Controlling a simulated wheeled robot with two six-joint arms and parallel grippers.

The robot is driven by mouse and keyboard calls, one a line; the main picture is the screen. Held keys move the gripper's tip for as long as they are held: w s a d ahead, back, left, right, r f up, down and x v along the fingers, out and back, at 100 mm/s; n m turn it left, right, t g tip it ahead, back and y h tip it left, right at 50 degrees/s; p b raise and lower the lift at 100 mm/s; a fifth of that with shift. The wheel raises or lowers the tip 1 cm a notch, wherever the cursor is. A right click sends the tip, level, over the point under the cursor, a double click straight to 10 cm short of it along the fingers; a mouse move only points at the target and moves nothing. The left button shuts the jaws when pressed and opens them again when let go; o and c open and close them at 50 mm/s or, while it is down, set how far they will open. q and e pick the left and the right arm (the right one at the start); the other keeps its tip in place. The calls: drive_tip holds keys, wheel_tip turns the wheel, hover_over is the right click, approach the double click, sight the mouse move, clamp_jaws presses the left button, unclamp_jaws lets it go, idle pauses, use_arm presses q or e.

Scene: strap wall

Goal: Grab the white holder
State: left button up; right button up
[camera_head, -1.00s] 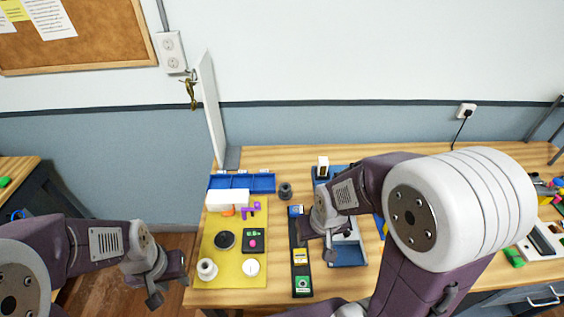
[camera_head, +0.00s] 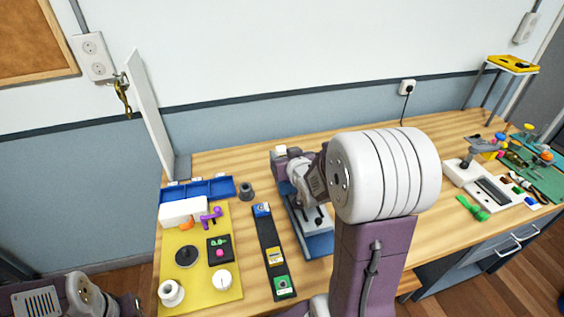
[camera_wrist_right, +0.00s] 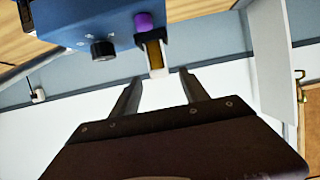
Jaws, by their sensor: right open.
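A small white block-like piece (camera_head: 281,150), likely the white holder, shows at the back of the blue stand (camera_head: 318,243). My right gripper (camera_head: 283,164) is right beside it, partly hidden by my own wrist. In the right wrist view the open fingers (camera_wrist_right: 158,84) point toward a white piece (camera_wrist_right: 163,94) between them, below a dark bracket with an amber strip (camera_wrist_right: 155,54). I cannot tell whether the fingers touch it. My left gripper (camera_head: 128,305) is low at the left, cut by the picture edge; its jaws are unclear.
A yellow board (camera_head: 205,285) with a white box (camera_head: 183,212) and several small parts lies to the left. A dark strip with coloured blocks (camera_head: 270,250) lies between board and stand. A blue tray (camera_head: 208,190) is behind. The table right of my right arm has free room.

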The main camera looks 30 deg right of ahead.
sight(279, 148)
drive_tip(key=x, duration=0.3)
drive_tip(key=shift+a, duration=0.2)
drive_tip(key=p+x, duration=0.1)
drive_tip(key=x, duration=0.4)
drive_tip(key=shift+d+f, duration=0.1)
drive_tip(key=shift+d, duration=0.15)
drive_tip(key=shift+s, duration=0.2)
drive_tip(key=c, duration=0.4)
clamp_jaws()
